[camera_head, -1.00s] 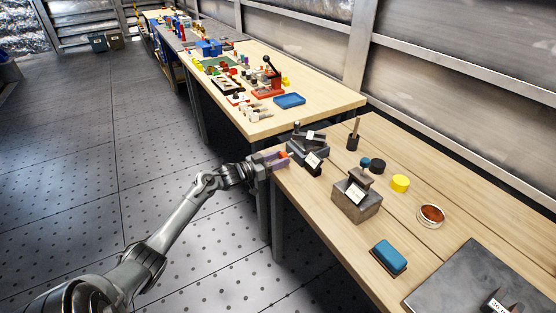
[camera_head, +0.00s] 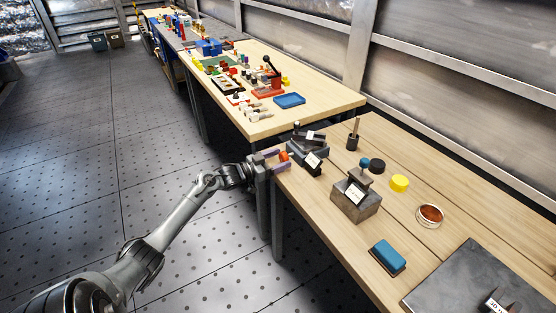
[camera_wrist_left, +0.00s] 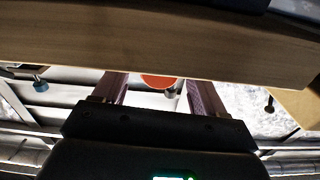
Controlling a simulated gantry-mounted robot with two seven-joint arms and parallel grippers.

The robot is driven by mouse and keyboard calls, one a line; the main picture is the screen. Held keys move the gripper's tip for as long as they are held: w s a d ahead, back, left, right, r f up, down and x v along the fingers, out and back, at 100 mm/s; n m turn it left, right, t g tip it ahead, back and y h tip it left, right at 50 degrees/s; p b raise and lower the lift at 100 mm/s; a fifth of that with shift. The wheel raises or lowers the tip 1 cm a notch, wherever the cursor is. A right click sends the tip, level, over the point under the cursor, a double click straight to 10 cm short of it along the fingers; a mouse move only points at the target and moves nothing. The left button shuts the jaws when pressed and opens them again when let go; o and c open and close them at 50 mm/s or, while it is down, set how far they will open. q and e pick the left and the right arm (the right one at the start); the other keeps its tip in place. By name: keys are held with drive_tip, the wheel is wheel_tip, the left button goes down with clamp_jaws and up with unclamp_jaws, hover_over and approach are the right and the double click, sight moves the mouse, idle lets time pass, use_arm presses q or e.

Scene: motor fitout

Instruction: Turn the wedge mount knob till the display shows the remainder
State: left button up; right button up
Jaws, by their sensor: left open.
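A dark mount (camera_head: 309,165) with white labels stands at the far left corner of the near bench. An orange-red knob (camera_head: 284,156) sits on its left side. My left gripper (camera_head: 279,160) is open, its two purple-grey fingers on either side of the knob, with a gap visible. In the left wrist view the round orange knob face (camera_wrist_left: 158,81) lies between the spread fingers, partly hidden by a wooden edge. I cannot tell whether the fingers touch it. The labels are too small to read, and I cannot make out a display on the mount. My right gripper is not in view.
On the near bench (camera_head: 455,216) stand a labelled metal block (camera_head: 355,200), a yellow cylinder (camera_head: 400,183), a round copper-coloured dish (camera_head: 431,214) and a blue pad (camera_head: 388,256). A second bench (camera_head: 330,92) with several items lies behind. Floor at left is clear.

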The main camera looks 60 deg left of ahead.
use_arm(q)
drive_tip(key=shift+s+p, duration=0.35)
drive_tip(key=shift+s, duration=0.25)
drive_tip(key=s+p, duration=0.3)
drive_tip(key=s, duration=0.6)
drive_tip(key=shift+s+a, duration=0.3)
drive_tip(key=shift+a, duration=0.05)
idle(1.0)
